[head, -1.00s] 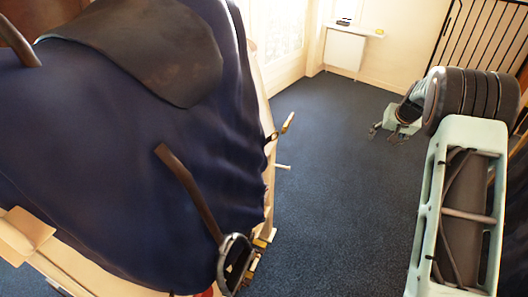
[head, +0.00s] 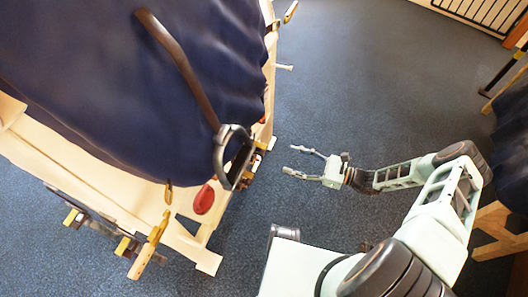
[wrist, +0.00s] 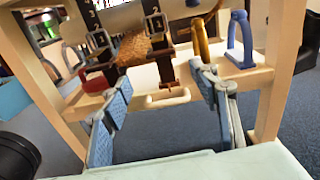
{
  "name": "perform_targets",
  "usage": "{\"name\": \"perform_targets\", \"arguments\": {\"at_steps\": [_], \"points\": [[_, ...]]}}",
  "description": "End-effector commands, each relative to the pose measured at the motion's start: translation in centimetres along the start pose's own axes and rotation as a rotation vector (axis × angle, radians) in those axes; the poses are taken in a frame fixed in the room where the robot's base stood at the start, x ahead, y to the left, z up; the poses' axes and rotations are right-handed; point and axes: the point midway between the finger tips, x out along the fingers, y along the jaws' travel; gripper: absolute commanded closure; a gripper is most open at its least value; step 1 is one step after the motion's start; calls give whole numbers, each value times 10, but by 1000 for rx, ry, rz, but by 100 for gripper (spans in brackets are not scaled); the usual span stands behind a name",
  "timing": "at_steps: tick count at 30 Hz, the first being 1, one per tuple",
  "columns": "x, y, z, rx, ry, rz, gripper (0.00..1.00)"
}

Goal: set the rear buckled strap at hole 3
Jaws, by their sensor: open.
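In the wrist view, two dark straps with metal buckles hang under the stand's upper part. The left strap (wrist: 97,38) has a white 3 near its top. The middle strap (wrist: 156,45) shows a white 2 and 1 by its buckle (wrist: 155,22). I cannot tell which is the rear one, and the holes are too small to make out. My gripper (wrist: 161,74) is open and empty, its blue-padded fingers either side of the middle strap in the picture, without visible contact. In the head view my gripper (head: 293,160) is right of the stand, apart from it.
A dark blue cover (head: 130,110) drapes the wooden stand. A stirrup (head: 233,158) hangs on a brown leather (head: 178,62). A red piece (head: 204,199) and clamps (head: 150,245) sit along the stand's lower edge. A blue loop (wrist: 240,40) stands right. Carpet beyond the gripper is clear.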

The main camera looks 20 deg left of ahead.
Motion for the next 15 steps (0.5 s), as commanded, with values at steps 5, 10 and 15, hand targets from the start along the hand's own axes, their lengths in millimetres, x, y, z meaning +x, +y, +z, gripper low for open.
{"name": "perform_targets", "arguments": {"at_steps": [5,10,15], "points": [[10,1,4,40,-49,-30,45],[34,1,5,38,-48,-26,45],[67,0,6,37,-47,-25,45]]}}
